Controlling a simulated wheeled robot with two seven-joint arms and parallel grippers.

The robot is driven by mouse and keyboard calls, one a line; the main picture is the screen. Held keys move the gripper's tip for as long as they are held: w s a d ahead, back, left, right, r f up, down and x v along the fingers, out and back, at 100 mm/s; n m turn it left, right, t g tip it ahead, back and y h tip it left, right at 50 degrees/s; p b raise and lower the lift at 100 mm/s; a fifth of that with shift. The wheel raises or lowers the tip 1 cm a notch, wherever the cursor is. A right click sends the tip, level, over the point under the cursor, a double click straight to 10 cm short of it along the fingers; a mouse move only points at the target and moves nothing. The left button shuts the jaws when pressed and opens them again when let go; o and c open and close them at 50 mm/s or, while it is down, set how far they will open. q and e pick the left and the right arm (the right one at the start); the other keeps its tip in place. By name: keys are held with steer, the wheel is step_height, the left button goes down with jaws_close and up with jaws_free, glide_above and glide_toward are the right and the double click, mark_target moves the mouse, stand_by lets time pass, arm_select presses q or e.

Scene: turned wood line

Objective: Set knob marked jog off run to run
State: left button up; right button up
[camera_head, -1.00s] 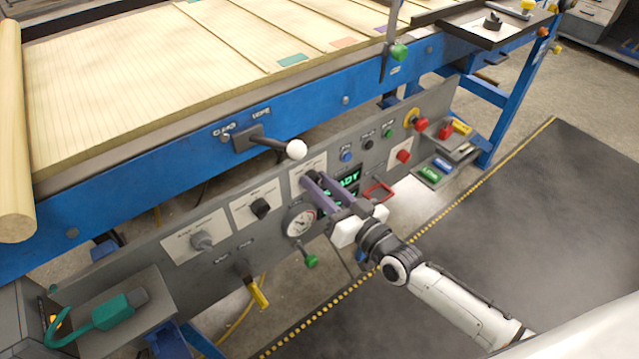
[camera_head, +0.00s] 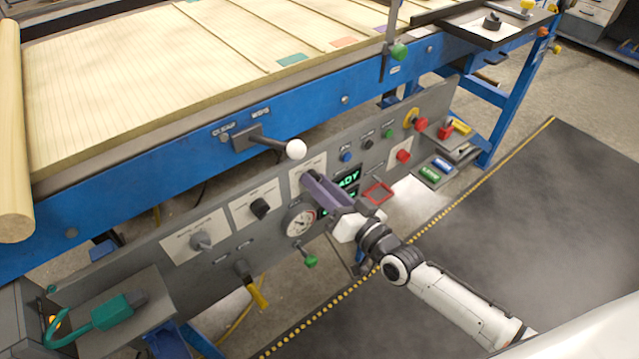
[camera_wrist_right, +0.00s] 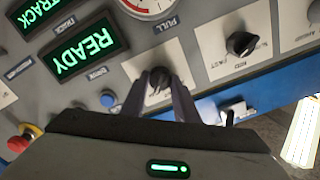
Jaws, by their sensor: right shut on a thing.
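My right gripper (camera_head: 311,180) reaches the grey control panel and is shut on a dark knob on a light label plate (camera_head: 318,162). In the right wrist view the fingers of the gripper (camera_wrist_right: 165,85) stand on either side of that knob (camera_wrist_right: 157,77). The lettering on its plate is too small to read, so I cannot tell which way the knob points. In the head view the fingers hide most of the knob. My left gripper is not in view.
A black knob (camera_head: 260,208) and a grey knob (camera_head: 201,242) sit left of the held one. A gauge (camera_head: 299,222) and a green READY display (camera_head: 348,179) are close by. A white-balled lever (camera_head: 295,150) sticks out just above the gripper.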

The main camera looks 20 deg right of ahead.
steer(key=o, duration=1.1)
steer(key=shift+c, duration=0.2)
steer(key=shift+s, duration=0.1)
steer(key=v, duration=1)
steer(key=shift+s, duration=0.1)
steer(key=s+a+f+n+g+h, duration=0.1)
steer(key=s+f+g, duration=0.3)
steer(key=s+f, duration=0.4)
steer(key=s+a+f+n+g+h, duration=0.2)
steer(key=s+f+n+g, duration=0.1)
steer(key=s+f, duration=0.5)
steer(key=shift+s+a+f+n+g+h, duration=0.15)
steer(key=shift+s+f+n+g+h, duration=0.2)
steer(key=shift+g, duration=0.35)
